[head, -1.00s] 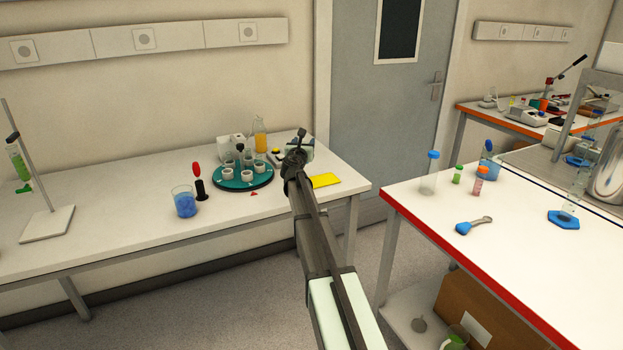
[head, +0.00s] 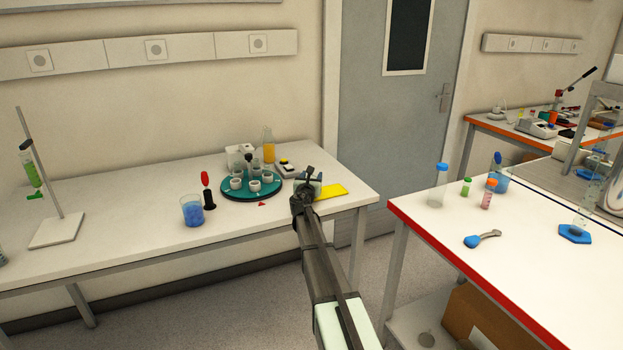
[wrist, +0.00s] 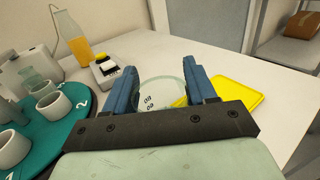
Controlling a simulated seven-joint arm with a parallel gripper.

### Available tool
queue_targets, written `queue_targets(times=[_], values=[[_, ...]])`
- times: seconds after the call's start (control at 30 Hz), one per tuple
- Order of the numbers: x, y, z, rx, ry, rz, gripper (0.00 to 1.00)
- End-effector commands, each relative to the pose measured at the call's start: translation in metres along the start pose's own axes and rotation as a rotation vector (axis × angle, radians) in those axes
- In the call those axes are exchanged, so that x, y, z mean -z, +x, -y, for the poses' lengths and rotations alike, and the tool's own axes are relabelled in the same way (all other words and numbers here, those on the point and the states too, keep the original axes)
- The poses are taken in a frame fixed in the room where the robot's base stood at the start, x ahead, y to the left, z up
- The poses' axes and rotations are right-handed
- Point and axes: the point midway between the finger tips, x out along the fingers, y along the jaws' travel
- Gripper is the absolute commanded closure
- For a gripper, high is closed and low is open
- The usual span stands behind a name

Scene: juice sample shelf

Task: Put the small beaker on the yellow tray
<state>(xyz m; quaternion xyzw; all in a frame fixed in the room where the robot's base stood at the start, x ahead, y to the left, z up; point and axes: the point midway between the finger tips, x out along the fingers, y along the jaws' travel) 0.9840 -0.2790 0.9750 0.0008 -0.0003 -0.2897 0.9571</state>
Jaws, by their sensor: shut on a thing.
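The small beaker (wrist: 160,90) is clear glass with dark markings and shows between my gripper's blue fingers in the wrist view. My gripper (wrist: 162,84) is shut on it. The yellow tray (wrist: 238,92) is a flat tray just right of the beaker, partly hidden behind the right finger. In the head view, the yellow tray (head: 334,191) lies near the right end of the white bench, and my gripper (head: 312,183) is at its left edge. I cannot tell whether the beaker touches the bench or the tray.
A teal round rack (head: 236,197) with several white cups stands left of my gripper. A small device with a yellow top (head: 285,168) and an orange-filled bottle (head: 268,150) stand behind. A beaker of blue liquid (head: 193,212) is farther left. The bench's right end is clear.

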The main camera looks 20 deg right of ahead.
Motion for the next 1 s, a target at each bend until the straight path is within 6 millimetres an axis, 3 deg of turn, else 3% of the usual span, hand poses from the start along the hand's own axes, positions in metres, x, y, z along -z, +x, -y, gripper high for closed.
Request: queue_targets(times=[0.23,0.27,0.5,0.9,1.0], values=[[0.0027,0.0000,0.0000,0.000,0.000,0.000,0.81],[0.0030,0.0000,0.0000,0.000,0.000,0.000,0.43],[0.0026,0.0000,0.0000,0.000,0.000,0.000,0.20],[-0.0010,-0.0002,0.0000,0.000,0.000,0.000,0.19],[-0.0003,-0.0091,0.0002,0.000,0.000,0.000,0.19]])
